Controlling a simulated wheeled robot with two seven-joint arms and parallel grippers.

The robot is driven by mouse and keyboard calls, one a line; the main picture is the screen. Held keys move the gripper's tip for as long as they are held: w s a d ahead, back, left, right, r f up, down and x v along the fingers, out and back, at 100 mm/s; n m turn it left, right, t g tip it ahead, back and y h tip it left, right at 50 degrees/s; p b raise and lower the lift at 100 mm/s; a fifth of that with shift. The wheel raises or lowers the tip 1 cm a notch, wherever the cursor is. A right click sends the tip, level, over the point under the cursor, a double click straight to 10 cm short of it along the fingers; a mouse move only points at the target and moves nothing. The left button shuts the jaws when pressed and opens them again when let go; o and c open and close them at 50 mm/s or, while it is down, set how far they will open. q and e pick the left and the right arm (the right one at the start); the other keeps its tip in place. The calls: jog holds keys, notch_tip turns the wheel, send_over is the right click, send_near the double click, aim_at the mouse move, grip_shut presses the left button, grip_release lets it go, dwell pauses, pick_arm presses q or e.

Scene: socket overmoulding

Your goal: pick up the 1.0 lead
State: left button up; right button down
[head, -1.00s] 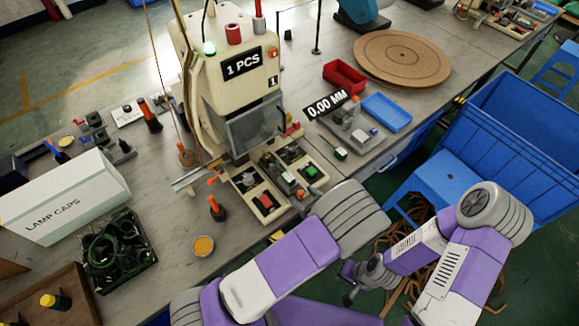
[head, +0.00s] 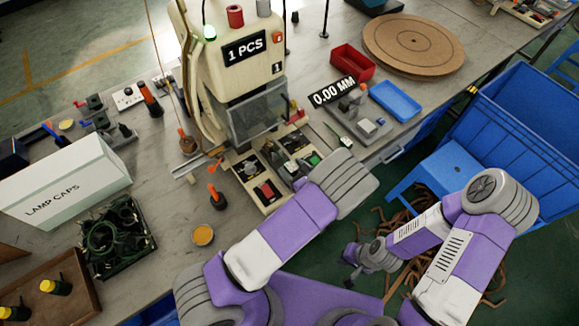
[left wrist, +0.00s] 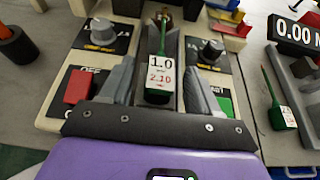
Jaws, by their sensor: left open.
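The 1.0 lead (left wrist: 158,92), a dark green plug with a white tag reading 1.0 and 2.10, lies in a channel of the machine's front panel. In the left wrist view my left gripper (left wrist: 157,72) is open, with one finger on each side of this lead. In the head view my left forearm and wrist largely hide this gripper and the lead. A second green lead with a tag (left wrist: 288,116) lies to the right, by the gauge. My right gripper (head: 352,268) hangs low beyond the table's front edge; its jaws are too small to judge.
The cream machine (head: 235,60) rises behind. A gauge (head: 362,118), blue tray (head: 396,100) and red bin (head: 348,64) stand right. A lamp caps box (head: 65,185) stands left.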

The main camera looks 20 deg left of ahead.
pick_arm(q)
jog(key=c, duration=1.1)
